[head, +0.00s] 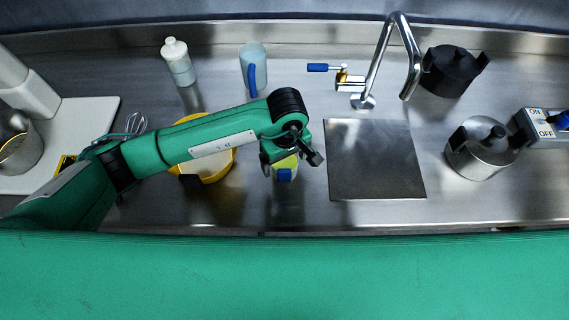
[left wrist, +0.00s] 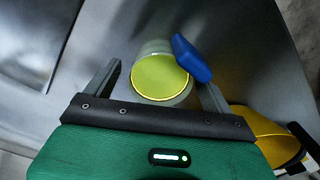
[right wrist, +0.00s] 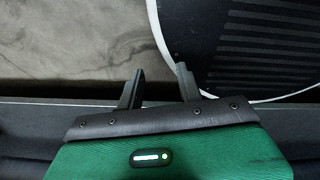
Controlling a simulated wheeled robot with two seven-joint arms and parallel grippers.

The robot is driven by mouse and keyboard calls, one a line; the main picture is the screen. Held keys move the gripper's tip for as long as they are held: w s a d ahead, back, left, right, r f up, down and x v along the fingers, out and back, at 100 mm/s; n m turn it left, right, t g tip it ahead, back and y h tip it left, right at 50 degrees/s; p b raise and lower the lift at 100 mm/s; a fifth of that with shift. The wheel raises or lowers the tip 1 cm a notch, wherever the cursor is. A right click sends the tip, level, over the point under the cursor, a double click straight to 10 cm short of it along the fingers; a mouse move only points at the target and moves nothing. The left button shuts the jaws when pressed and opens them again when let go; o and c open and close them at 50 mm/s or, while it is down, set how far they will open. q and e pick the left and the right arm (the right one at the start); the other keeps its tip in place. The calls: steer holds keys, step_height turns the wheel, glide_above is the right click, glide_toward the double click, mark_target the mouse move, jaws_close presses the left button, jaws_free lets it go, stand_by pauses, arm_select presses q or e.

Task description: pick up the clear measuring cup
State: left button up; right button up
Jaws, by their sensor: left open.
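A small clear cup (head: 291,163) with yellow-green contents and a blue handle stands on the steel counter, partly hidden under my left gripper (head: 289,160) in the head view. I take it for the clear measuring cup. In the left wrist view the cup (left wrist: 160,78) sits between the two open fingers of my left gripper (left wrist: 160,80), its blue handle up and to the right. I cannot tell whether a finger touches it. My right gripper (right wrist: 160,78) is open and empty in the right wrist view and out of the head view.
A yellow bowl (head: 220,169) is left of the cup, partly under my left arm. A blue-handled pitcher (head: 252,57) and a white bottle (head: 178,62) stand behind. A faucet (head: 402,50), dark square plate (head: 375,160) and steel pot (head: 481,153) are to the right.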

arm_select(q)
steer(key=shift+f, duration=1.05)
steer(key=c, duration=1.2)
arm_select(e)
steer(key=shift+s+d+r, duration=0.25)
steer(key=shift+s+r, duration=0.15)
steer(key=shift+s, duration=0.1)
arm_select(q)
steer(key=shift+r, duration=0.15)
